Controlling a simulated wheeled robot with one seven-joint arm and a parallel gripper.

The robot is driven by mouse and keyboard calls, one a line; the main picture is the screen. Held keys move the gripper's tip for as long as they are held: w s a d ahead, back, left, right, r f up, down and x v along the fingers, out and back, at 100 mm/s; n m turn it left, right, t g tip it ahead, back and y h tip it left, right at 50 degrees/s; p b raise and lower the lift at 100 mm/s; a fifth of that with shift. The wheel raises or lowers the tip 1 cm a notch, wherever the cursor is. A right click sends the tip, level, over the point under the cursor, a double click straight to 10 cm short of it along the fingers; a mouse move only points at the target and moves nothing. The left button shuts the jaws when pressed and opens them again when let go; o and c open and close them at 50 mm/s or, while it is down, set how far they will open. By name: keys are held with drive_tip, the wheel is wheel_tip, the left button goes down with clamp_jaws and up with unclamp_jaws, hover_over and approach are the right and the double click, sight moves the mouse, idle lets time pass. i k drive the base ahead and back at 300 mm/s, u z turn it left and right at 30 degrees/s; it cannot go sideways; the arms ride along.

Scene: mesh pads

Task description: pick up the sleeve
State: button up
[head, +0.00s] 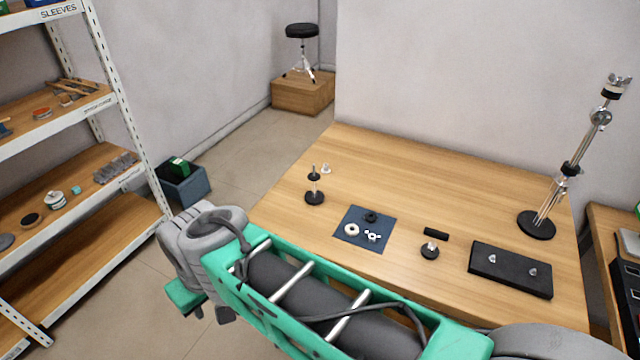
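A short black piece (436,233) lies on the wooden table, just behind a small round black part with a metal top (430,250). It may be the sleeve, but it is too small to tell. A blue-grey mat (346,233) to its left holds a cream ring (352,230), a black ring (371,216) and a small silvery wing-shaped piece (373,237). A shelf label reading "SLEEVES" is at the top left; the items above it are cut off. My green and grey arm crosses the lower foreground. My gripper's fingers do not show.
The table (400,170) has bare wood at its back. A tall metal stand (570,170) rises at its right, behind a black block (510,269) with two studs. A small stand (314,190) is at its left. Shelves (60,210) and a bin (185,187) stand further left.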

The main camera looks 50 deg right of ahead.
sight(325, 169)
drive_tip(key=z, duration=0.9)
drive_tip(key=k, duration=0.1)
drive_tip(key=z, duration=0.6)
